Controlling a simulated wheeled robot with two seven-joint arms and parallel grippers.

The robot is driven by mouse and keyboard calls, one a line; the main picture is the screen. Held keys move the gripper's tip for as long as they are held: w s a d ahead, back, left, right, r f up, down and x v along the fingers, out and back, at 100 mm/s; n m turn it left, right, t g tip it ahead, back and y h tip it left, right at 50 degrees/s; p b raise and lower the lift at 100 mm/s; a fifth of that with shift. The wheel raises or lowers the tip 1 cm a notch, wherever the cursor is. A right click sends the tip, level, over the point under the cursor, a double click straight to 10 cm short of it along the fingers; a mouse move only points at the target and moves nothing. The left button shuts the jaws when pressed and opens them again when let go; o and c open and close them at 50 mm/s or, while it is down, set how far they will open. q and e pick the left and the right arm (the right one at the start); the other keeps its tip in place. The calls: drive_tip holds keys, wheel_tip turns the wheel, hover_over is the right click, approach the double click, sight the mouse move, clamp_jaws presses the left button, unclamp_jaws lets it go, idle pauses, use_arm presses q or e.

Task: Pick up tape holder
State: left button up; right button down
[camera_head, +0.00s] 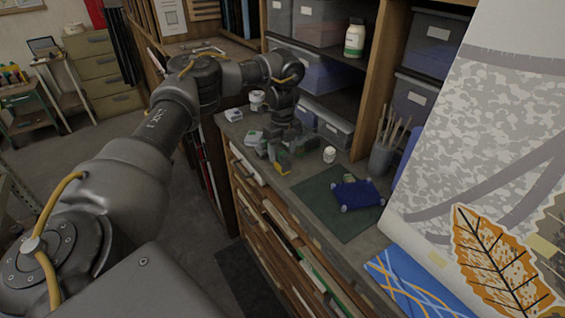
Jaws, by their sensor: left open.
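My left arm reaches from the left over the counter, and its left gripper (276,152) points down near the counter's left part. The gripper is open. A small dark green and yellow object (283,163) is right at the fingertips; it may be the tape holder, but its shape is too small and partly hidden to be sure. I cannot tell whether the fingers touch it. My right gripper is not in view.
A white jar (329,154) stands right of the gripper. A dark blue cloth-like item (357,194) lies on a green mat (330,212). A brush cup (383,157) and shelf bins (325,122) stand behind.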

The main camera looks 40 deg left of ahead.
sight(282, 161)
use_arm(q)
drive_tip(key=f+p, duration=0.1)
drive_tip(key=f, duration=0.1)
drive_tip(key=f+p, duration=0.1)
drive_tip(key=shift+s+f, duration=0.2)
drive_tip(key=shift+f, duration=0.5)
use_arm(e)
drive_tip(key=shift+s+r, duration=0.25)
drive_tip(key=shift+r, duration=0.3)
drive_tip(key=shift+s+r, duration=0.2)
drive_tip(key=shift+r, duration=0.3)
use_arm(q)
drive_tip(key=shift+d, duration=0.1)
drive_tip(key=shift+c, duration=0.4)
drive_tip(key=c, duration=1)
drive_tip(key=shift+c, duration=0.2)
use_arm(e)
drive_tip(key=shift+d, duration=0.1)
